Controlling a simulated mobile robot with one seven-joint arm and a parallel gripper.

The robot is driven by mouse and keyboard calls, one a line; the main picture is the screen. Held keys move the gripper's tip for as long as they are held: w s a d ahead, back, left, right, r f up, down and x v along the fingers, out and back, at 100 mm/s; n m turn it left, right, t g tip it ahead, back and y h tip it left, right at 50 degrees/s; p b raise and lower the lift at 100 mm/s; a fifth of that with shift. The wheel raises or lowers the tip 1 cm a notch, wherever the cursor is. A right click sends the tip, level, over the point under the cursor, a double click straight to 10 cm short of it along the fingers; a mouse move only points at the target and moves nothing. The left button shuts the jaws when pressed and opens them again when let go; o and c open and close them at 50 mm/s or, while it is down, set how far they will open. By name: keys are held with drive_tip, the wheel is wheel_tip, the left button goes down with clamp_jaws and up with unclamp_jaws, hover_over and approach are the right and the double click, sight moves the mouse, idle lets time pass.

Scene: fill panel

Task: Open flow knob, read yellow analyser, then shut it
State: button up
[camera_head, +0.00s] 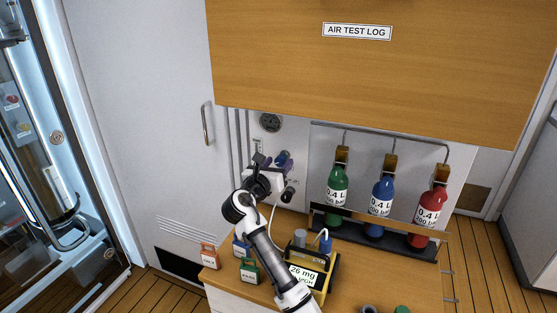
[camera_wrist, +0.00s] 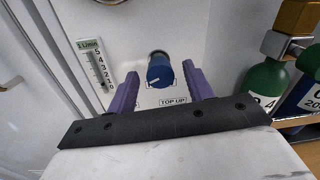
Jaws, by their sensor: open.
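The blue flow knob (camera_wrist: 160,72) sticks out of the white panel above a "TOP UP" label (camera_wrist: 173,101) in the wrist view. My gripper (camera_wrist: 161,76) is open, with its purple fingers on either side of the knob and gaps between; I cannot tell how deep they reach. In the head view my gripper (camera_head: 280,161) is at the panel and largely hides the knob. The yellow analyser (camera_head: 326,281) stands on the wooden bench, partly behind my arm. Its white display reads "26 mg", with smaller text below that I cannot read clearly.
An L/min flow scale (camera_wrist: 95,66) is left of the knob; its reading is unclear. Green (camera_head: 338,184), blue (camera_head: 382,194) and red (camera_head: 429,208) cylinders stand in a rack at right. Small orange (camera_head: 209,257) and green (camera_head: 250,272) tagged items sit on the bench. A wooden cabinet (camera_head: 400,75) overhangs.

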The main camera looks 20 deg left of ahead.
drive_tip(key=shift+w, duration=0.55)
drive_tip(key=c, duration=1)
drive_tip(key=shift+o, duration=0.2)
drive_tip(key=shift+m, duration=0.3)
